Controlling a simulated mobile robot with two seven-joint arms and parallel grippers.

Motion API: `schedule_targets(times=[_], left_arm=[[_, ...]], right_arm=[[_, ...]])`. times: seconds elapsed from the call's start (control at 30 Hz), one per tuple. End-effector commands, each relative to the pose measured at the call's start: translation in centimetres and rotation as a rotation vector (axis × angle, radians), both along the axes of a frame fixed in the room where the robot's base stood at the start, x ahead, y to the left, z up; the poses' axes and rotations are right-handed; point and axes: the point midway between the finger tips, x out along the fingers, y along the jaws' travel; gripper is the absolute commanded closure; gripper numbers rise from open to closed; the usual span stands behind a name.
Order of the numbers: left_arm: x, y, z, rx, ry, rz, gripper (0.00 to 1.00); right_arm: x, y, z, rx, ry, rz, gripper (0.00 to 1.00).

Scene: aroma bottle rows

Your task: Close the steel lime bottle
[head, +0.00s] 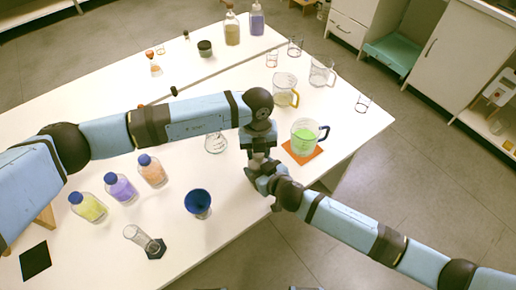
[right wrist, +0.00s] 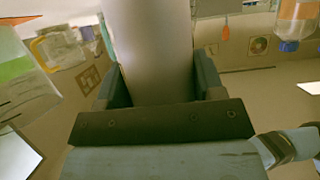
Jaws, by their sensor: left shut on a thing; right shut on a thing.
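A smooth grey steel cylinder, which looks like the steel lime bottle (right wrist: 153,45), stands between the fingers of my right gripper (right wrist: 157,85) in the right wrist view. Its top and mouth are out of that picture. In the head view my right gripper (head: 262,180) is at the table's right part and the two grippers hide the bottle. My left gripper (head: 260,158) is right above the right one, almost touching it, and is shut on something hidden. I cannot make out a cap.
A beaker of green liquid (head: 304,138) stands on an orange mat (head: 300,157) close to the right of the grippers. A flask (head: 215,143) is behind the grippers.

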Motion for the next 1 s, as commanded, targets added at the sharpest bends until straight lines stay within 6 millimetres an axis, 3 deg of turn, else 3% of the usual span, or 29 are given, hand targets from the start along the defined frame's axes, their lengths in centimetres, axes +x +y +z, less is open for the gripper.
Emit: schedule_targets(times=[0.97, 1.0], left_arm=[[-0.2, 0.3, -1.5, 0.008, 0.005, 0.005, 0.86], [-0.2, 0.3, -1.5, 0.008, 0.005, 0.005, 0.56]], right_arm=[[-0.1, 0.3, 0.3, 0.004, -0.007, 0.007, 0.80], [-0.1, 0.3, 0.3, 0.005, -0.008, 0.007, 1.00]])
